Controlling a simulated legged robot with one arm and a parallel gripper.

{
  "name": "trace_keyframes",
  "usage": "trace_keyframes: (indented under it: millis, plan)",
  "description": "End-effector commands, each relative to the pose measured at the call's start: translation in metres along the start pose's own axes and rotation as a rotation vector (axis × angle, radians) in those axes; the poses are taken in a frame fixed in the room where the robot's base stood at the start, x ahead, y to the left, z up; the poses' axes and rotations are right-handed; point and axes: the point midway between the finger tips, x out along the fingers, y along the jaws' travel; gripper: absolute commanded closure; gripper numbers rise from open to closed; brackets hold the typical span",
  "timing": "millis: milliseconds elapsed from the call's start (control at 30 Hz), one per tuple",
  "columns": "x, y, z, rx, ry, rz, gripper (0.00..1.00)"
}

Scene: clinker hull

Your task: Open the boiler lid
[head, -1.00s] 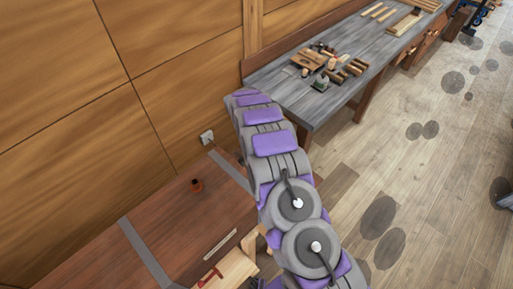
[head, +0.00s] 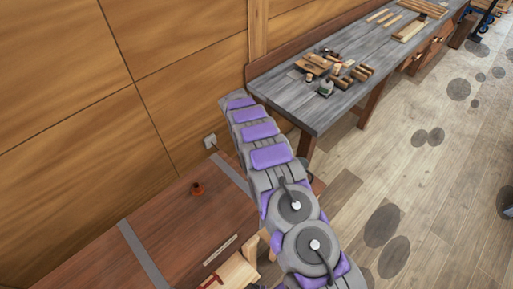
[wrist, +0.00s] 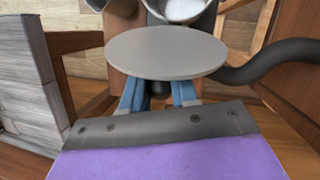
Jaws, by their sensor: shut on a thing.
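In the wrist view, a round, flat grey lid (wrist: 165,52) lies just beyond my gripper (wrist: 158,90), its face showing as a wide oval. The two blue fingers run up underneath its near edge. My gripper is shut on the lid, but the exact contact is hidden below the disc. Beyond the lid is a grey metal vessel, probably the boiler (wrist: 212,14), with a bright white round area at its top edge. Whether the lid still touches the boiler cannot be told. In the head view my own arm hides the gripper, lid and boiler.
A dark hose (wrist: 275,62) curves off right of the lid. A brown wooden box with grey bands (head: 165,235) stands beside the wooden wall. A grey workbench (head: 310,105) carries tools and wooden pieces. The plank floor (head: 440,200) at right is largely clear.

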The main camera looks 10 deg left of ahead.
Motion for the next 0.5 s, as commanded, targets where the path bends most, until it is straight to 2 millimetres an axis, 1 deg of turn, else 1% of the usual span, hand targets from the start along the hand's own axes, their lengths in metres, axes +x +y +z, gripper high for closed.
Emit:
trace_keyframes:
  millis: [67,100,333,500]
  plan:
    - [0.0003,0.0027,0.0014,0.003,0.0,0.003,1.0]
    - [0.0003,0.0026,0.0015,0.003,0.0,0.003,0.68]
    - [-0.0004,0.0003,0.001,0.002,0.0,0.002,0.47]
    - [-0.0008,-0.0009,0.0007,0.001,0.001,0.002,0.47]
